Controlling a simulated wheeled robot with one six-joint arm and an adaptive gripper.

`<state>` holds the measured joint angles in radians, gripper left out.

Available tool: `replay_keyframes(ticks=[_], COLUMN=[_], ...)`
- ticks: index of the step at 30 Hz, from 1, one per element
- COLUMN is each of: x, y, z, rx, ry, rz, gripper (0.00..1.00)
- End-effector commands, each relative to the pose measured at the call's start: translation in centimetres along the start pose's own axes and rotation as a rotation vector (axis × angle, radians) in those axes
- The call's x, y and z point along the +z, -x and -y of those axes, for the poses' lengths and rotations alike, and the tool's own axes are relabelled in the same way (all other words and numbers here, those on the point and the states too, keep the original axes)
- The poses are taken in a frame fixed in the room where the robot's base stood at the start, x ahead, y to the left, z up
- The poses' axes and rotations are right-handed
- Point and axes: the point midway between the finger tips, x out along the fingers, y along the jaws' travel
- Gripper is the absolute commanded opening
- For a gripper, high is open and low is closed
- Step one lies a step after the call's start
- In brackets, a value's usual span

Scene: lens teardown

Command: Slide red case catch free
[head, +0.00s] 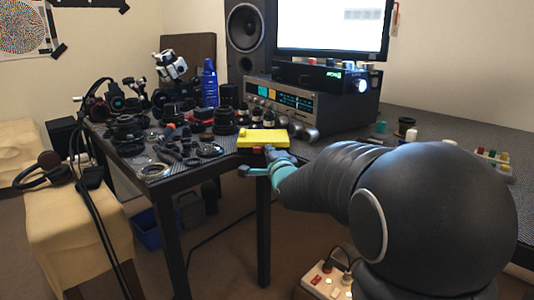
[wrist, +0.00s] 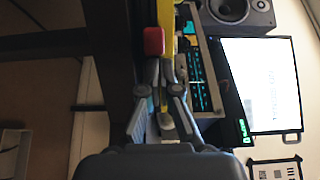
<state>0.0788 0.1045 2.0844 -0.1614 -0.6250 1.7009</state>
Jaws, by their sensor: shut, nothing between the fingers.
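The yellow case (head: 262,138) lies at the near edge of the dark table in the head view. Its red catch (head: 257,150) shows on the side facing me. In the wrist view the red catch (wrist: 153,41) stands out against a strip of the yellow case (wrist: 166,14). My gripper (wrist: 160,72) is shut and empty, with its fingertips just short of the red catch in that picture. I cannot tell whether they touch it. In the head view my arm hides part of the case's near side.
Several lenses and rings (head: 165,140) crowd the table left of the case. A silver receiver (head: 285,107) stands behind it, beside a blue bottle (head: 209,84). Small jars (head: 405,127) stand at the right. The floor in front of the table edge is mostly open.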

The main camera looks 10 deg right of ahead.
Motion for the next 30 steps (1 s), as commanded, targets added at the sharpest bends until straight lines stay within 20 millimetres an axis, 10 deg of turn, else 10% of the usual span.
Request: replay_keyframes(ticks=[5, 18, 30], x=[-2.7, -2.3, -2.3], y=[0.6, 8.7, 10.5], z=[0.1, 0.1, 0.0], rx=[0.001, -0.001, 0.001], ry=[0.0, -0.002, -0.002], rz=[0.001, 0.008, 0.009], gripper=[0.0, 0.0, 0.0])
